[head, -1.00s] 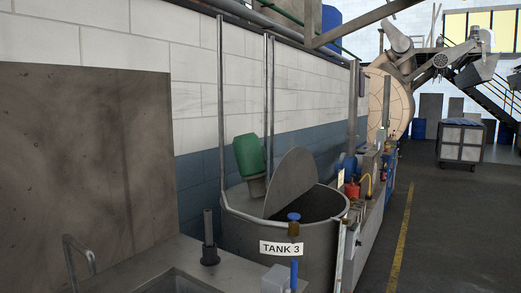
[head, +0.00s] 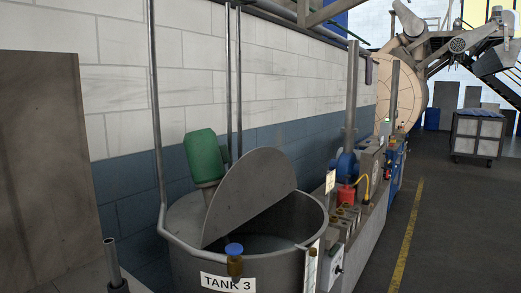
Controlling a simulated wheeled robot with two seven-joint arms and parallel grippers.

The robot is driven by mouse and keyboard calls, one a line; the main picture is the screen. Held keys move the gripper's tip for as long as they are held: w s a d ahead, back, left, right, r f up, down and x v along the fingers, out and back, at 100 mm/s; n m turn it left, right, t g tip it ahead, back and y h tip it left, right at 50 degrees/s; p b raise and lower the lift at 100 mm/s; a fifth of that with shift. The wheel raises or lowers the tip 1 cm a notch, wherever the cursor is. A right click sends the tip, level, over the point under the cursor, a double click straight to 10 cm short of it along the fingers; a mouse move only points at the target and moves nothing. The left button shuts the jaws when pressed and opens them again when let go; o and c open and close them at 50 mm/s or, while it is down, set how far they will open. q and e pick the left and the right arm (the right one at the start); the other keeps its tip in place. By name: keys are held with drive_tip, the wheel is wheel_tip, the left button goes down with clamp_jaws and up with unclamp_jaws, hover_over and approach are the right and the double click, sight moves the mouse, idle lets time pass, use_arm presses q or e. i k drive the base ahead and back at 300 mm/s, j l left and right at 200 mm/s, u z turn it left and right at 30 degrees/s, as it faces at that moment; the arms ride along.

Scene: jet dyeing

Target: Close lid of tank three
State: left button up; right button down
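Tank 3 (head: 285,277) is a round grey metal tank in the lower middle of the head view, with a white "TANK 3" label (head: 228,283) on its front. Its lid (head: 250,194) is a grey half-disc plate that stands raised and tilted over the left part of the opening. The right part of the opening is uncovered and shows the inside. A green motor (head: 204,156) stands behind the lid. A blue-topped valve (head: 234,250) is at the front rim. Neither gripper is in view.
A control bench (head: 350,225) with a red container and a blue pump (head: 346,165) runs beyond the tank on the right. A vertical pipe (head: 113,265) rises at lower left. The dark floor (head: 450,230) right of the yellow line is clear up to a cart (head: 478,135).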

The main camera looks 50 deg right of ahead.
sight(262, 178)
drive_tip(key=l, duration=1.5)
